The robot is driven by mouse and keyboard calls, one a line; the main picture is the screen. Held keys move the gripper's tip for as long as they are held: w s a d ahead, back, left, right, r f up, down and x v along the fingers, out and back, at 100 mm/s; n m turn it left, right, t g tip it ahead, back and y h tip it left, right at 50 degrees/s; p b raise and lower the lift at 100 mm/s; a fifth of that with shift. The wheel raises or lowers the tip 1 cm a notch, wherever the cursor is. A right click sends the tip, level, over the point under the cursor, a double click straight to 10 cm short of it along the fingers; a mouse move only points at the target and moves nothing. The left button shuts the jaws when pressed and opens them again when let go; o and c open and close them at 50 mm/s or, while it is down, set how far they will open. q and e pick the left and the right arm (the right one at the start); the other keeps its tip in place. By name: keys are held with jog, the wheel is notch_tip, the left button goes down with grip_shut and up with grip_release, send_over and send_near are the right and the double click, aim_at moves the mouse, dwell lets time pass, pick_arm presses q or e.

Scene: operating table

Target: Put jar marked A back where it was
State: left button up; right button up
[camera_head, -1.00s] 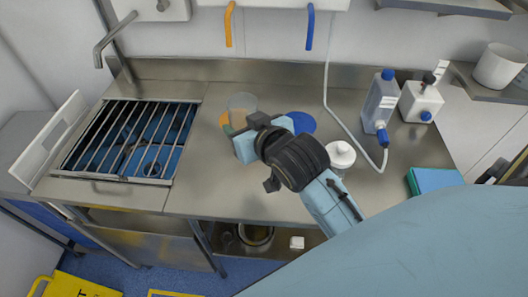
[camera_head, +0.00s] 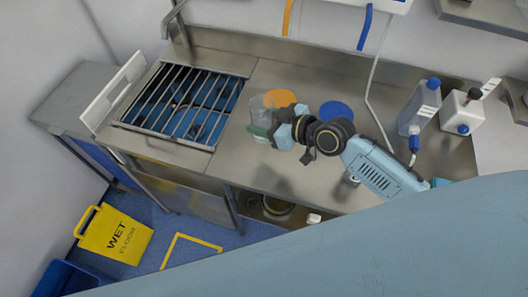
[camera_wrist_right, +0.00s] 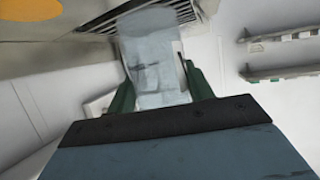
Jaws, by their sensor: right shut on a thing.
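A clear, see-through jar (camera_head: 262,112) is at the left end of my right arm in the head view, just left of an orange disc (camera_head: 281,97). My right gripper (camera_head: 262,130) is shut on its lower part. The wrist view also shows the jar (camera_wrist_right: 155,60) between the two green fingers. I cannot read a letter on it, and I cannot tell if its base touches the worktop. A blue disc (camera_head: 336,111) lies right of the orange one, behind my arm. My left gripper is not in view.
The steel worktop (camera_head: 235,150) is clear between the jar and the barred sink (camera_head: 185,105). A bottle with a blue cap (camera_head: 420,108) and a white container (camera_head: 461,112) stand at the right. A yellow wet-floor sign (camera_head: 113,235) is on the floor at left.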

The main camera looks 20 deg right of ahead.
jog(key=shift+f, duration=0.15)
notch_tip(320, 180, down, 5)
jog(key=shift+r+b, duration=0.15)
jog(key=shift+b, duration=0.45)
jog(key=shift+f+b, duration=0.85)
jog(key=shift+f, duration=1.45)
jog(key=shift+f, duration=0.15)
jog(key=o, duration=1)
